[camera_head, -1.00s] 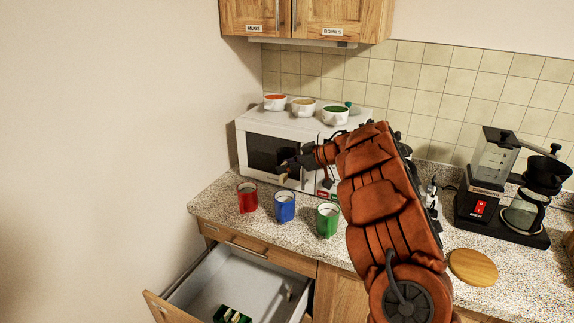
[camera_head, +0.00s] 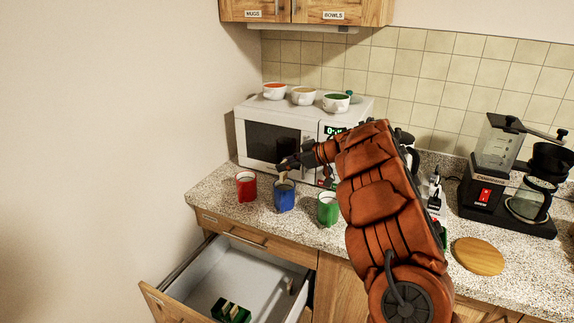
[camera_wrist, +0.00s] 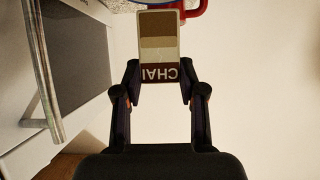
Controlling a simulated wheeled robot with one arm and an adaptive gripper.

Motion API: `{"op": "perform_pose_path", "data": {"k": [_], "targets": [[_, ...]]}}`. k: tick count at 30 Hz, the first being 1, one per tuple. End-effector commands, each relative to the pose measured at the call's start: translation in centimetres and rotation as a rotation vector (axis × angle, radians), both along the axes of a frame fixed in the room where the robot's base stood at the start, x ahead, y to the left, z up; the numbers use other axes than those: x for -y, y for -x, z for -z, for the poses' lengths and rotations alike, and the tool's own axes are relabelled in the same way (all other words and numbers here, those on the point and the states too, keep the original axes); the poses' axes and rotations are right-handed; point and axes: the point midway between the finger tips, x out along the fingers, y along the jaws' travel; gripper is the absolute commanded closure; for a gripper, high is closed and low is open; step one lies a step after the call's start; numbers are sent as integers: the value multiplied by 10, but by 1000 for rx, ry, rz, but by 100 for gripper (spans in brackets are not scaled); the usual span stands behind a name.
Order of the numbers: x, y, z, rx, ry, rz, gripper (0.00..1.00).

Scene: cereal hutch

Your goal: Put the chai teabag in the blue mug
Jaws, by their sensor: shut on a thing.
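My gripper (camera_head: 284,173) is shut on the chai teabag (camera_wrist: 159,45), a flat packet with brown and tan bands and the word CHAI, seen in the wrist view. In the head view the teabag (camera_head: 283,177) is small and hangs from the fingertips at the blue mug's opening. The blue mug (camera_head: 284,197) stands upright on the counter between the red and green mugs. I cannot tell whether the teabag's lower end is inside the rim or just above it.
The red mug (camera_head: 246,188) stands to the left and the green mug (camera_head: 328,209) to the right. The microwave (camera_head: 270,140) is close behind, with several bowls on top. An open drawer (camera_head: 236,272) below holds a green box (camera_head: 230,311). A coffee maker (camera_head: 510,180) is at right.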

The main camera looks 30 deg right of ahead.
Motion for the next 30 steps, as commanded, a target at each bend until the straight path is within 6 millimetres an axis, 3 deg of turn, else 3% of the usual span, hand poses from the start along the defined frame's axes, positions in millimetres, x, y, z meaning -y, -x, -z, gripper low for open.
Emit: {"op": "perform_pose_path", "data": {"k": [30], "targets": [[0,0,48,-1,-3,1,70]]}}
